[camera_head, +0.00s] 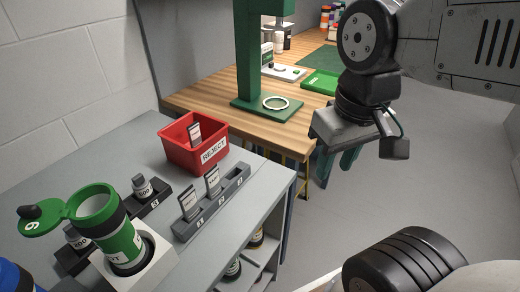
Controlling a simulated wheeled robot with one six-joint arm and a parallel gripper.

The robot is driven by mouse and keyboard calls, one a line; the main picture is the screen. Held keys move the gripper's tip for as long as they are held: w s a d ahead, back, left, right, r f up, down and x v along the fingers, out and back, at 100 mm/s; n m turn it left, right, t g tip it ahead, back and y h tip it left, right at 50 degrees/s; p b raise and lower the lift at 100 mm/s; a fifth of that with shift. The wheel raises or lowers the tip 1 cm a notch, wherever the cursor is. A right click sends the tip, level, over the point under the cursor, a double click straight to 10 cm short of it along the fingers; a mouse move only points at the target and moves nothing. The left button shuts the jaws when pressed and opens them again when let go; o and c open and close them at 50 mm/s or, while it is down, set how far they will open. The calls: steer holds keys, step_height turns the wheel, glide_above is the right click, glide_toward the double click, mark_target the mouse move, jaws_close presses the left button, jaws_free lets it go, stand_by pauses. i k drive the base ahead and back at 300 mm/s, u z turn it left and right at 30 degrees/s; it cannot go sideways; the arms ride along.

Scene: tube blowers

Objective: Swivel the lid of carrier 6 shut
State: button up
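Carrier 6 is a green cylinder (122,242) with a dark band, standing upright in a white square block (160,262) at the lower left. Its top is open. My gripper (337,170) hangs at the upper right, over the floor beyond the grey counter's right edge and far from the carrier. Its two teal fingers point down and are apart, with nothing seen between them.
A red REJECT bin (188,158) with a card inside stands on the grey counter (60,180). A grey slotted rack (211,203) holds two cards. Small weights on dark bases (150,199) stand near the carrier. A green press stand (249,60) is on the wooden table.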

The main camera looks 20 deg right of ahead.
mark_target(38, 220)
steer(key=u, duration=1.35)
